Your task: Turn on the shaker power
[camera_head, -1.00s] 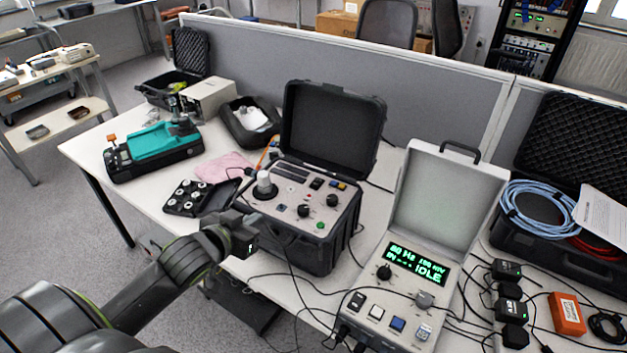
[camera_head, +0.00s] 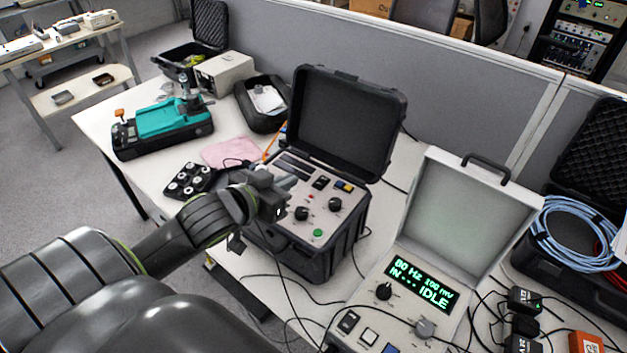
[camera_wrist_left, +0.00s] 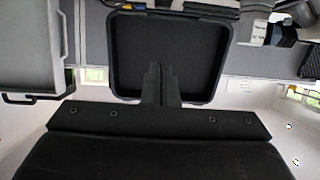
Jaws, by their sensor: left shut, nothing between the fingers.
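The shaker unit is an open black case (camera_head: 300,250) on the table, with a light panel (camera_head: 337,218) carrying dark knobs, a green button (camera_head: 318,233), a small red light or button and a black switch (camera_head: 320,183). Its raised lid (camera_head: 345,125) also fills the middle of the left wrist view (camera_wrist_left: 190,55). My left gripper (camera_head: 290,178) is shut and empty, over the left part of the panel, hiding what stands there. Its closed fingers (camera_wrist_left: 160,85) show against the lid in the left wrist view. I cannot tell whether it touches the panel. My right gripper is not in view.
A grey-white control box (camera_head: 405,310) with a lit green display reading IDLE stands at the right, lid up. Black cables run across the table front. A teal device (camera_head: 168,118), a pink cloth (camera_head: 228,153) and a black tray of round parts (camera_head: 188,182) lie left.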

